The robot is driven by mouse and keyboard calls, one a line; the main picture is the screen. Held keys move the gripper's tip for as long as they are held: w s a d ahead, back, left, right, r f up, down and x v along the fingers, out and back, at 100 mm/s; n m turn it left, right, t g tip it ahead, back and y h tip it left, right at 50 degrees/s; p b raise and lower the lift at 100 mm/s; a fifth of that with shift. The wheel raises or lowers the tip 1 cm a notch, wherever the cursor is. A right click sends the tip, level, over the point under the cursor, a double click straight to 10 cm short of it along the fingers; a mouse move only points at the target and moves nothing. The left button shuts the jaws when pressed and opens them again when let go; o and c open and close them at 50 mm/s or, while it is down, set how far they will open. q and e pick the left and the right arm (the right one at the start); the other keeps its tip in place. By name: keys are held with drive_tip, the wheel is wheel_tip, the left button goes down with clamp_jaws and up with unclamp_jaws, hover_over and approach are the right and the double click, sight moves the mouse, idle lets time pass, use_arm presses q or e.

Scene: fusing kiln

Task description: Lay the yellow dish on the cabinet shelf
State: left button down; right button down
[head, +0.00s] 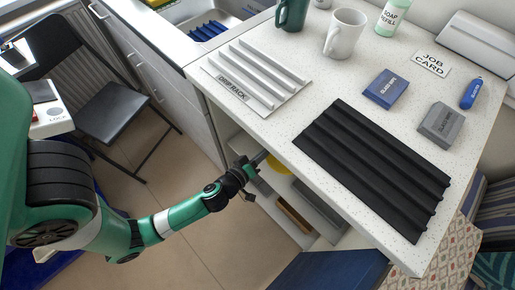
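The yellow dish (279,165) shows only in part, just under the counter edge at the opening of the cabinet below. The counter hides the rest of it. My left gripper (260,158) reaches in from the left to that opening, with its tips beside the dish's left side. I cannot tell whether the fingers are shut on the dish, or whether the dish rests on the cabinet shelf (271,181). My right gripper is not in view.
The white counter (275,125) overhangs the cabinet. On it are a white drip rack (235,92), a black ribbed mat (370,165), a white mug (344,33), a green mug (291,13), blue and grey blocks and a soap bottle (393,17). A black chair (110,105) stands at left.

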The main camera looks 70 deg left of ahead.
use_arm(q)
hover_over(257, 152)
drive_tip(key=d, duration=0.2)
wheel_tip(257, 152, down, 5)
drive_tip(key=shift+w+a+r, duration=0.1)
drive_tip(key=shift+a+r, duration=0.05)
drive_tip(key=shift+r, duration=0.05)
drive_tip(key=shift+a+p, duration=0.25)
drive_tip(key=shift+p, duration=0.35)
drive_tip(key=shift+a+f+p, duration=0.15)
drive_tip(key=shift+f+p, duration=0.2)
drive_tip(key=shift+a+f, duration=0.15)
drive_tip(key=shift+f, duration=0.15)
drive_tip(key=shift+s+a+f, duration=0.1)
drive_tip(key=shift+a+f, duration=0.05)
drive_tip(key=shift+f, duration=0.3)
drive_tip(key=shift+s+a+f, duration=0.1)
drive_tip(key=shift+a+f, duration=0.05)
drive_tip(key=shift+f, duration=0.25)
wheel_tip(257, 152, down, 2)
drive_tip(key=shift+w+f+b, duration=0.15)
drive_tip(key=shift+b, duration=1)
